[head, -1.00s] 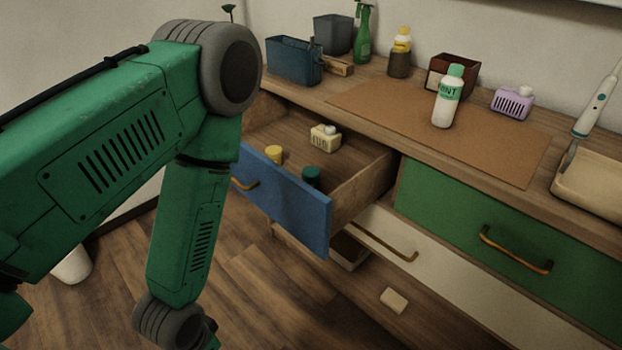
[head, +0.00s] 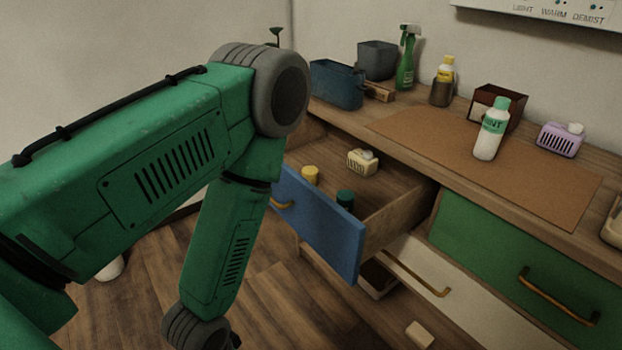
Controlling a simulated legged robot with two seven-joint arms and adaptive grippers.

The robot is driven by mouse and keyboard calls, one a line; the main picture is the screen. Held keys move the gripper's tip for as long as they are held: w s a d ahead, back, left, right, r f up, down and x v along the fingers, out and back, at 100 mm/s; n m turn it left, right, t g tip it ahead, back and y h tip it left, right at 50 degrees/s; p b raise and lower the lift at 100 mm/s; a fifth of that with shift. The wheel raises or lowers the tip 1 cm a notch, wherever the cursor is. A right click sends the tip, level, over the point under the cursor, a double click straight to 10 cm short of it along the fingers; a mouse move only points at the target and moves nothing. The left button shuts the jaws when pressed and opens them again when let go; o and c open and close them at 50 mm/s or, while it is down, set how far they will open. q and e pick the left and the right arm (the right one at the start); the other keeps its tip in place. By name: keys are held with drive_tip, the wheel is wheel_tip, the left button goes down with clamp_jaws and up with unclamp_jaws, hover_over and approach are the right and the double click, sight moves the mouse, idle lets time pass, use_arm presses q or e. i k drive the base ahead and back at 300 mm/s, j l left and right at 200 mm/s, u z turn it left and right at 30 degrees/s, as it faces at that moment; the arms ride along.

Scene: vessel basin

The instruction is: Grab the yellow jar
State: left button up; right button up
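A small yellow jar (head: 310,175) stands in the open blue-fronted drawer (head: 318,228), close behind its front panel; only its upper part shows. A dark green jar (head: 345,199) stands to its right, and a cream ribbed box (head: 362,161) lies farther back in the drawer. My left arm fills the left of the head view, its forearm hanging down in front of the drawer's left side. My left gripper is out of view below the picture. My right gripper is not in view.
The counter holds a blue bin (head: 336,84), a green spray bottle (head: 406,58), a yellow-topped bottle (head: 443,82), a mint bottle (head: 490,130) and a lilac box (head: 560,139). A white drawer (head: 425,262) sits slightly open below.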

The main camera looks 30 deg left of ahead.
sight(311, 173)
drive_tip(key=i+j+z, duration=0.1)
drive_tip(key=j+z, duration=0.35)
drive_tip(key=j, duration=0.6)
drive_tip(key=k+j+z, duration=0.1)
drive_tip(key=j+z, duration=0.35)
drive_tip(key=j, duration=0.6)
